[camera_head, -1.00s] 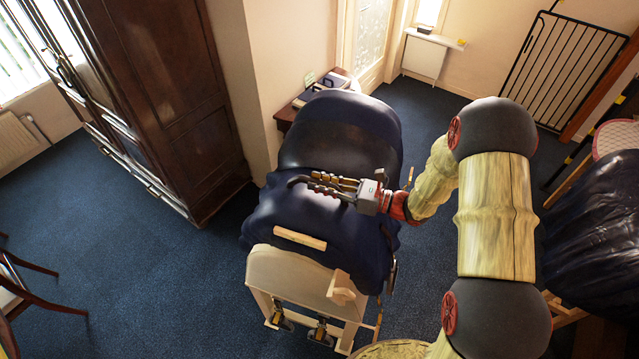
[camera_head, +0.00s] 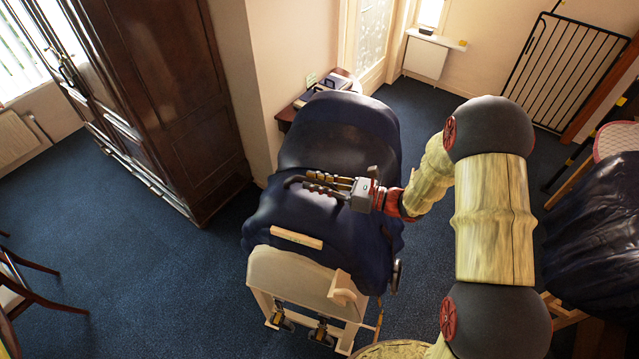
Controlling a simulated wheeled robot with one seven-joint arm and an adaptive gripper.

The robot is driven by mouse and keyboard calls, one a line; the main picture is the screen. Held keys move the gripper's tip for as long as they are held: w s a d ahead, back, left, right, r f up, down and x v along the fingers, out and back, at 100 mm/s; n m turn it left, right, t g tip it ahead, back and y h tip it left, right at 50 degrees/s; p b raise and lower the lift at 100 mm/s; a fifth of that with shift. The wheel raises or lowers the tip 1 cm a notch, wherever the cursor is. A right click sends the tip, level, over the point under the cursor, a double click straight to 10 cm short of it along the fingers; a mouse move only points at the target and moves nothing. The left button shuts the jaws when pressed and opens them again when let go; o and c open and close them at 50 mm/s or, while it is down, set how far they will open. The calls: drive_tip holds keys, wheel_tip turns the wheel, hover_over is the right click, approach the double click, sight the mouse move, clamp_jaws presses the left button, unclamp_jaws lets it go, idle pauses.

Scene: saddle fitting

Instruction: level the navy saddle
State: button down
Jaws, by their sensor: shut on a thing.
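The navy saddle (camera_head: 335,150) lies over a pale wooden stand (camera_head: 290,275) in the middle of the head view. Its dark seat faces up and its blue lower part drapes over both sides. My gripper (camera_head: 305,184) reaches in from the right and lies across the top of the saddle near its middle. It is shut on the saddle, though its fingertips hide the exact contact. A small pale wooden bar (camera_head: 297,238) lies across the saddle's near end. A metal ring-like part (camera_head: 396,276) hangs at its right side.
A dark wooden wardrobe (camera_head: 165,95) stands at left. A small table with books (camera_head: 320,88) is behind the saddle by the wall corner. A dark covered bulk (camera_head: 600,235) stands at right.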

drive_tip(key=c, duration=1.7)
unclamp_jaws()
drive_tip(key=shift+d, duration=0.15)
drive_tip(key=v, duration=1.2)
